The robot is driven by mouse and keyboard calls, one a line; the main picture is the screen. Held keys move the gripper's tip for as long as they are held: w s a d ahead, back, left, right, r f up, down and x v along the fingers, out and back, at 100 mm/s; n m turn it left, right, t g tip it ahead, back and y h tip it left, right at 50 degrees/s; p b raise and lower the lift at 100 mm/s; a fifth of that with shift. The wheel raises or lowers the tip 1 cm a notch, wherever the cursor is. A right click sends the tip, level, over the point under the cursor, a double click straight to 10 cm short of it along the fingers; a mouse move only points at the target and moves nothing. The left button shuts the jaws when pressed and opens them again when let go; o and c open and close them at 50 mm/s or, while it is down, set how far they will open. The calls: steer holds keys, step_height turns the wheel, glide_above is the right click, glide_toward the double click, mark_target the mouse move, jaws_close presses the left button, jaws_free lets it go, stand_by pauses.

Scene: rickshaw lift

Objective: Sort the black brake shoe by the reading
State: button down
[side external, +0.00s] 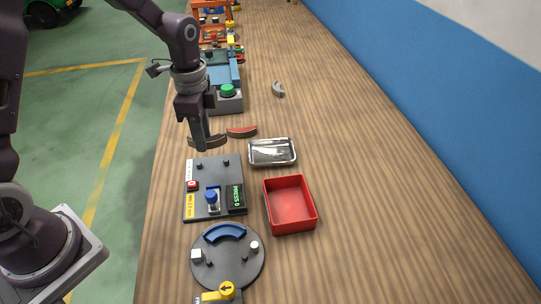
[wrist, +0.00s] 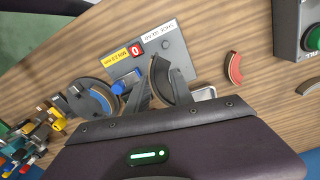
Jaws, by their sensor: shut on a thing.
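My gripper (side external: 201,146) is shut on the black brake shoe (side external: 217,140), a dark curved piece with a brownish face. The wrist view shows the shoe (wrist: 158,68) between the fingers, its lower part partly hidden by them. In the side view it is just beyond the far edge of the grey gauge plate (side external: 212,170); its height above the bench is hard to tell. The plate carries a SHOE WEAR label, a yellow MIN 2.0 mm label, a red button (side external: 192,186), a blue-topped part (side external: 211,197) and a dark display (side external: 236,197) with green characters, seemingly "PRESS 0".
A metal tray (side external: 272,152) and red bin (side external: 290,205) stand right of the plate. A red shoe (side external: 241,132) and grey shoe (side external: 278,89) lie beyond. A round plate (side external: 227,265) with a blue shoe (side external: 224,233) is nearer. A green-button box (side external: 228,98) stands behind. The right bench is clear.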

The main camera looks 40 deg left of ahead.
steer(key=shift+w, duration=0.1)
steer(key=w+d, duration=0.3)
steer(key=w, duration=0.7)
glide_above(268, 155)
steer(key=f, duration=0.2)
steer(key=shift+w+f, duration=0.1)
steer(key=shift+f, duration=2.75)
steer(key=shift+f, duration=0.4)
steer(key=c, duration=1)
jaws_free()
steer(key=shift+o, duration=0.4)
steer(key=o, duration=0.3)
